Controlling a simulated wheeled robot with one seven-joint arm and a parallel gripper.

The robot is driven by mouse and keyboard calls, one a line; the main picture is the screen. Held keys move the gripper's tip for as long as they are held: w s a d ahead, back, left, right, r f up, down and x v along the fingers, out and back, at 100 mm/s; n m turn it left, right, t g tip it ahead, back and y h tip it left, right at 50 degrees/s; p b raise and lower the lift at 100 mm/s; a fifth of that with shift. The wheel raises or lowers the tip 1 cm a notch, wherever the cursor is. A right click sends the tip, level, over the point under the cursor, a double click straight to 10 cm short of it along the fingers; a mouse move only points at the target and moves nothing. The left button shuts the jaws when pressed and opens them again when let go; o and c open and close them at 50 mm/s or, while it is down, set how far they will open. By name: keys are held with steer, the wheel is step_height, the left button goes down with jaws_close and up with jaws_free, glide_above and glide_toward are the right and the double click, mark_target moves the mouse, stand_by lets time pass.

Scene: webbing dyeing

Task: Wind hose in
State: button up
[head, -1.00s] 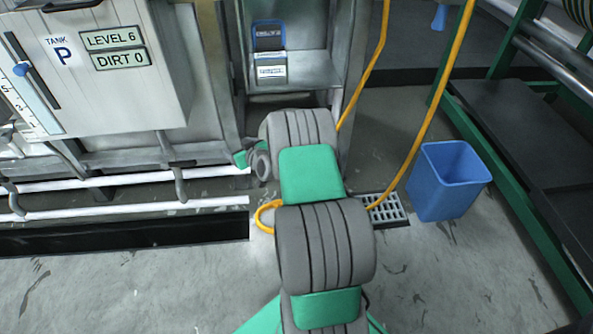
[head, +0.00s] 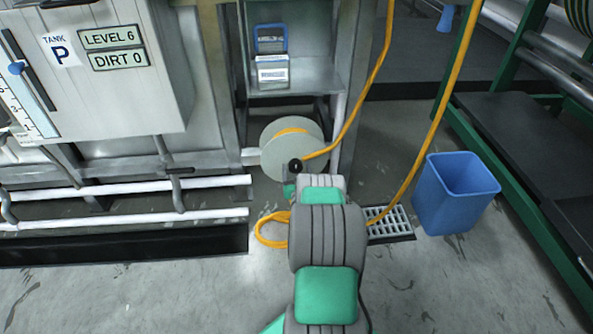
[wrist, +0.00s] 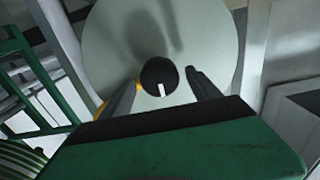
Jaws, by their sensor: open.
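The hose reel (head: 277,158) is a pale grey disc low under the shelf, with a black crank knob (head: 295,166) on its face. Yellow hose (head: 380,60) shows at the reel's top and runs from it up to the right. More hose lies looped on the floor (head: 270,238). In the wrist view the reel's disc (wrist: 215,40) fills the upper middle, and the round black knob (wrist: 158,74) faces me. My gripper (wrist: 163,80) is open, its two fingers on either side of the knob. I cannot tell whether they touch it. In the head view my arm hides the gripper.
A blue bin (head: 455,195) stands right of the floor drain (head: 390,223). The grey tank cabinet (head: 115,100) and white pipes (head: 120,220) are at the left. A green-framed rack (head: 510,170) stands at the right. The front floor is mostly clear.

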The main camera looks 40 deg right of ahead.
steer(key=shift+c, duration=0.2)
steer(key=c, duration=1.3)
steer(key=shift+d+m, duration=0.1)
steer(key=shift+m, duration=0.3)
steer(key=m+b, duration=0.2)
steer(key=m, duration=0.2)
steer(key=shift+s+d, duration=0.1)
steer(key=m+b, duration=0.1)
steer(key=m, duration=0.4)
steer(key=shift+d+f+m+b, duration=0.1)
steer(key=shift+m+b, duration=0.2)
steer(key=shift+m, duration=0.1)
steer(key=m, duration=0.5)
steer(key=shift+s, duration=0.1)
steer(key=m, duration=0.6)
steer(key=shift+f, duration=0.15)
